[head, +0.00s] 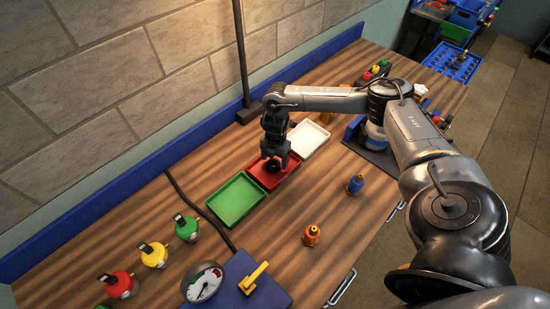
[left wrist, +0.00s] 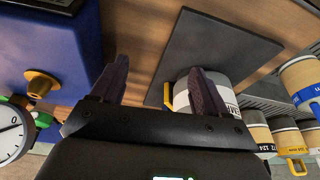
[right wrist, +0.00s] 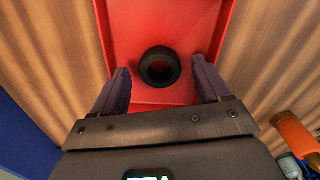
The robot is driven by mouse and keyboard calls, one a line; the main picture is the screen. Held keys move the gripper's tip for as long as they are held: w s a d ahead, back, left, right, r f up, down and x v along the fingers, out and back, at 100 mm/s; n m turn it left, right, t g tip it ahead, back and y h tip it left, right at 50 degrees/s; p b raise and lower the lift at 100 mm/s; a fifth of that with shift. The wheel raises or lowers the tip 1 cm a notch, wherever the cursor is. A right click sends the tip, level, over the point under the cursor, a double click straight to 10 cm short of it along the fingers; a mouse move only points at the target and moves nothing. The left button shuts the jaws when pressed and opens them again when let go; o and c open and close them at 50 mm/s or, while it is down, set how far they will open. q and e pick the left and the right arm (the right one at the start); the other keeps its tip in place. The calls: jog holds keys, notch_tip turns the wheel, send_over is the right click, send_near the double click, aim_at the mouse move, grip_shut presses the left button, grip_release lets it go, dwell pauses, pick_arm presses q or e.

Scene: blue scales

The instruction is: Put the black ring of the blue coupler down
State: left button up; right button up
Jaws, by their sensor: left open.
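The black ring (right wrist: 160,67) lies in the red tray (right wrist: 143,20), on its floor as far as I can tell. My right gripper (right wrist: 161,72) is open, with one finger on each side of the ring and a gap to both. In the head view the right gripper (head: 275,160) points down over the red tray (head: 287,180), and the ring (head: 273,166) shows dark below it. A blue coupler body (head: 355,184) stands on the table right of the tray. My left gripper (left wrist: 157,85) is open and empty in the left wrist view; the head view does not show it.
A green tray (head: 236,203) and a white tray (head: 308,139) flank the red one. An orange coupler (head: 311,236) stands in front. A gauge (head: 202,282) and several coloured valves, one green (head: 187,228), stand at the left. A dark pole (head: 242,60) rises behind the trays.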

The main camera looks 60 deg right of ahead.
pick_arm(q)
jog(key=shift+a, duration=0.15)
pick_arm(e)
jog(key=shift+r, duration=0.45)
pick_arm(q)
jog(key=shift+d+r+p, duration=0.2)
jog(key=shift+r+p, duration=1.6)
jog(key=shift+r, duration=0.05)
pick_arm(e)
notch_tip(320, 180, up, 12)
jog(key=shift+f, duration=0.2)
pick_arm(q)
jog(key=shift+a, duration=0.2)
pick_arm(e)
jog(key=shift+s, duration=0.15)
